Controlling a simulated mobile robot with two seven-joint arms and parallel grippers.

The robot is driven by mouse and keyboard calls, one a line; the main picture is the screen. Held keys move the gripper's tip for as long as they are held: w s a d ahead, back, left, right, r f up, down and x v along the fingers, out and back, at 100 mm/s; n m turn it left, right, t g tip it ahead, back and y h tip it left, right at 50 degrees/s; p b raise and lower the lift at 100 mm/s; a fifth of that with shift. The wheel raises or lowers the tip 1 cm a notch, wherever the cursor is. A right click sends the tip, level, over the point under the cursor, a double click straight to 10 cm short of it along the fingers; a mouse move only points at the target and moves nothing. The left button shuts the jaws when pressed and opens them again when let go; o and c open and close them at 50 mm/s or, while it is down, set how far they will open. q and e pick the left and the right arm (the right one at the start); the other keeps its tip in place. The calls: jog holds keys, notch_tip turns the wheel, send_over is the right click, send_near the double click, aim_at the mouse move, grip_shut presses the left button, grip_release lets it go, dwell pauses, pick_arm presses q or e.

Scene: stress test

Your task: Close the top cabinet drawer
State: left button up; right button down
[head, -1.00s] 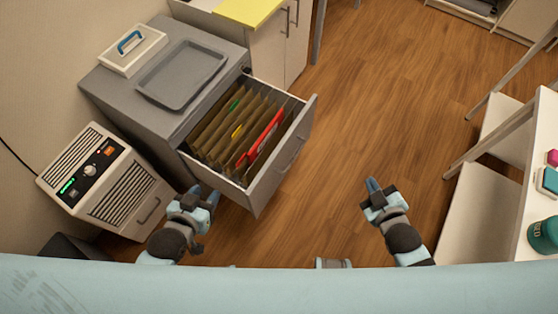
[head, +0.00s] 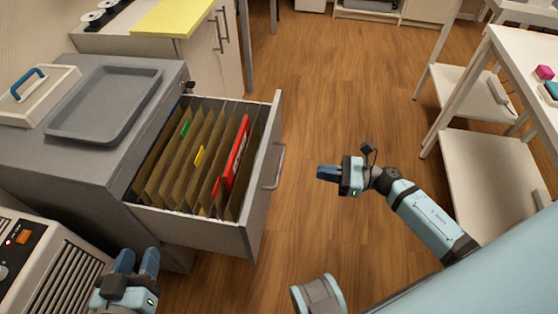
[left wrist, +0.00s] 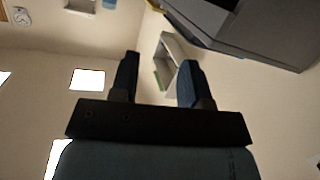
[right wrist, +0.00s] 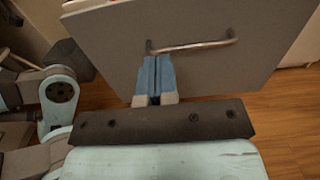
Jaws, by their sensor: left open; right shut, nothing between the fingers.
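The top drawer (head: 190,225) of the grey cabinet (head: 85,170) stands pulled out, filled with brown hanging folders and a red one. Its front panel has a metal handle (head: 277,166). My right gripper (head: 322,172) is shut and empty, to the right of the drawer front in the head view. In the right wrist view the shut fingers (right wrist: 155,75) point at the drawer front (right wrist: 200,70), just below the handle (right wrist: 195,46); contact cannot be told. My left gripper (head: 136,262) is open and empty, below and left of the drawer. The left wrist view shows its parted fingers (left wrist: 156,78).
A grey tray (head: 105,103) and a white box with a blue handle (head: 30,95) sit on the cabinet. A white appliance (head: 45,265) stands at lower left. A white table (head: 510,60) is at right. The wooden floor between is clear.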

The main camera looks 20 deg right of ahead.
aim_at(199, 154)
jog(key=b+x, duration=0.1)
jog(key=x, duration=1.2)
jog(key=shift+d, duration=0.1)
pick_arm(q)
jog(key=shift+w+d+r+t+h, duration=0.1)
jog(key=shift+d+r+t+h, duration=0.15)
jog(key=shift+r, duration=0.25)
jog(key=shift+w+d+r+t+h, duration=0.15)
jog(key=shift+d+r+t, duration=0.1)
jog(key=shift+r, duration=0.25)
pick_arm(e)
jog(key=shift+w+a, duration=0.2)
jog(key=shift+a, duration=0.1)
jog(key=shift+a, duration=0.1)
